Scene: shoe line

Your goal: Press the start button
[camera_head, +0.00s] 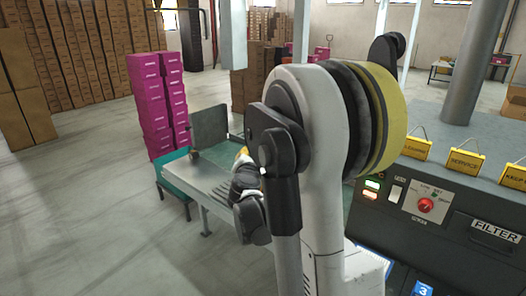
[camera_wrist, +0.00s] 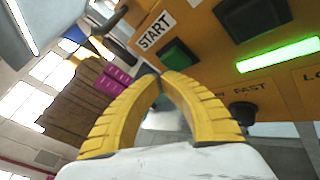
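The start button (camera_wrist: 179,54) is a green square on a yellow panel (camera_wrist: 212,60), beside a white START label (camera_wrist: 152,31). It shows in the upper middle of the wrist view. My gripper (camera_wrist: 161,74) has two yellow ridged fingers that curve together, with their tips meeting just below and left of the button. The gripper is shut and nothing shows between the tips. I cannot tell whether the tips touch the panel. In the head view my arm hides most of the gripper, and the start button is not visible.
In the wrist view, a dark button (camera_wrist: 252,16), a lit green strip (camera_wrist: 278,55) and a black knob (camera_wrist: 243,112) are nearby. In the head view, a dark console (camera_head: 455,215) with a red knob (camera_head: 425,205) stands right; magenta boxes (camera_head: 152,105) stand left. The left floor is clear.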

